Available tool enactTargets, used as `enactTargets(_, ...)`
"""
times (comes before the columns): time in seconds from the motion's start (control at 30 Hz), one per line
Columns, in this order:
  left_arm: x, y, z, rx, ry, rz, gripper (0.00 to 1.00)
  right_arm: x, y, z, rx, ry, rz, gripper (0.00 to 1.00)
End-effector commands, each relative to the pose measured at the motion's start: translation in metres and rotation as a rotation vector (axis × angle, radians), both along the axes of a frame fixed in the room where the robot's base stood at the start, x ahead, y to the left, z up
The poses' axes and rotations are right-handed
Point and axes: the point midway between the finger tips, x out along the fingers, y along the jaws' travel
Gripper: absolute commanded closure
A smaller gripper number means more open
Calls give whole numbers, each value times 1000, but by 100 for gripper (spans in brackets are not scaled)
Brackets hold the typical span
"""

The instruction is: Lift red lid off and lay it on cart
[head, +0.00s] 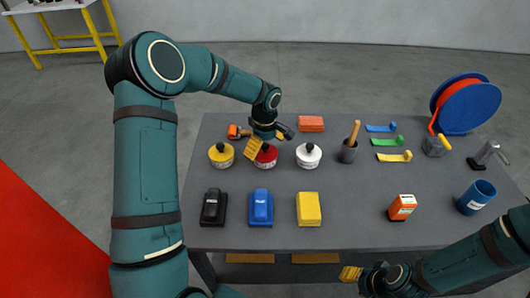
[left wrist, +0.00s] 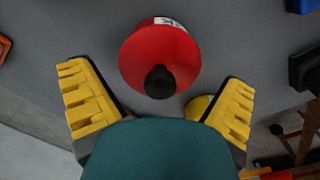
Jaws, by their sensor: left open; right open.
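A red lid (head: 268,160) with a black knob tops a round pot on the grey cart (head: 355,218). It stands between a yellow-topped pot (head: 221,154) and a white-topped pot (head: 309,157). My left gripper (head: 267,141) is open just above the red lid and partly covers it in the head view. In the left wrist view the red lid (left wrist: 158,50) and its knob (left wrist: 160,82) lie between the two spread yellow fingers, which seem apart from it. My right gripper (head: 363,274) is open and empty by the cart's front edge.
Black (head: 214,207), blue (head: 261,207) and yellow (head: 309,209) blocks stand in front of the pots.

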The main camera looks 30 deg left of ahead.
Motion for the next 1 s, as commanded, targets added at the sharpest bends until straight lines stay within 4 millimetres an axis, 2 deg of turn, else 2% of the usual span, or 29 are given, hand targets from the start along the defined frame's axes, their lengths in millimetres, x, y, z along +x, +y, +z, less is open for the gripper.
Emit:
enactTargets(0.1, 0, -1, -9, -1, -1, 0, 0, 0, 0, -1, 0, 1, 0, 53)
enactTargets(0.33, 0, -1, -9, 0, -1, 0, 0, 0, 0, -1, 0, 1, 0, 53)
enactTargets(0.37, 0, -1, -9, 0, -1, 0, 7, 0, 0, -1, 0, 1, 0, 53)
enactTargets(0.4, 0, -1, -9, 0, -1, 0, 21, 0, 0, -1, 0, 1, 0, 53)
enactTargets(0.53, 0, -1, -9, 0, -1, 0, 66, 0, 0, -1, 0, 1, 0, 53)
enactTargets(0.6, 0, -1, -10, -1, 0, 0, 72, 0, 0, -1, 0, 1, 0, 53)
enactTargets(0.7, -1, -1, -10, -1, 1, 0, 76, 0, 0, -1, 0, 1, 0, 53)
enactTargets(1.0, -2, -1, -13, -2, 7, 0, 77, 0, 0, -1, 0, 1, 0, 53)
